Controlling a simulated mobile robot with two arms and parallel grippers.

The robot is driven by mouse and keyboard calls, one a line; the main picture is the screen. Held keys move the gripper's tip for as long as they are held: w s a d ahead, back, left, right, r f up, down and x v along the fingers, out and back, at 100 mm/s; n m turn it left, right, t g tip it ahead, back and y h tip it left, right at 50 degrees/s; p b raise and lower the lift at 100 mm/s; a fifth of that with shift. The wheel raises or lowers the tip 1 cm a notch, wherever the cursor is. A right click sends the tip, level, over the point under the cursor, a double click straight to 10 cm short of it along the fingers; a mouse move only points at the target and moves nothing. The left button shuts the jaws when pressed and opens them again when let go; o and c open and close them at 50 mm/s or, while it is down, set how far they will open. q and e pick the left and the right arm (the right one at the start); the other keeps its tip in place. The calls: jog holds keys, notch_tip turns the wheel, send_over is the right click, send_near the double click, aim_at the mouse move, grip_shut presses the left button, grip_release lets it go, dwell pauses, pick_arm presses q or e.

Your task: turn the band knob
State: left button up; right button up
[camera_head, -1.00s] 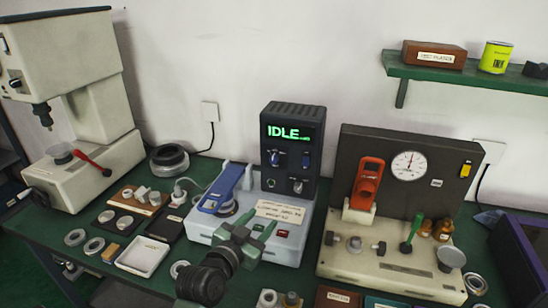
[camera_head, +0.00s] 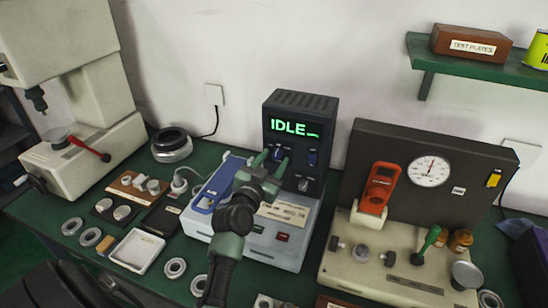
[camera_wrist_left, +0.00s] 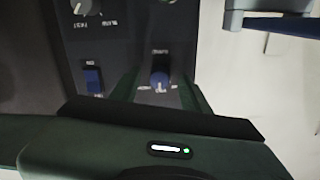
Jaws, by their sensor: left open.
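A dark control box (camera_head: 311,116) with a green IDLE display stands at the back of a pale base. My left gripper (camera_head: 270,164) is open and empty, fingers pointing at the panel around the knob. A blue switch (camera_wrist_left: 92,80) lies beside the left finger. My right gripper is not in view.
A silver knob (camera_head: 303,184) is low on the panel. Rings and trays lie at the left.

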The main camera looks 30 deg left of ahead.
pick_arm(q)
jog(key=shift+w, duration=0.2)
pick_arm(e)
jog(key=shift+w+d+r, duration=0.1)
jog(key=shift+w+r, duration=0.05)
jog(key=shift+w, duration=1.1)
pick_arm(q)
grip_shut()
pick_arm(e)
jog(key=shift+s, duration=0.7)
pick_arm(q)
jog(key=shift+r+n, duration=0.1)
jog(key=shift+n, duration=0.2)
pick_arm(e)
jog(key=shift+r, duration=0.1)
pick_arm(q)
jog(key=n+p, duration=0.1)
jog(key=n, duration=0.3)
jog(key=shift+n+p, duration=0.3)
jog(key=shift+p, duration=0.1)
jog(key=n+p, duration=0.1)
jog(key=n, duration=0.3)
jog(key=shift+n, duration=0.4)
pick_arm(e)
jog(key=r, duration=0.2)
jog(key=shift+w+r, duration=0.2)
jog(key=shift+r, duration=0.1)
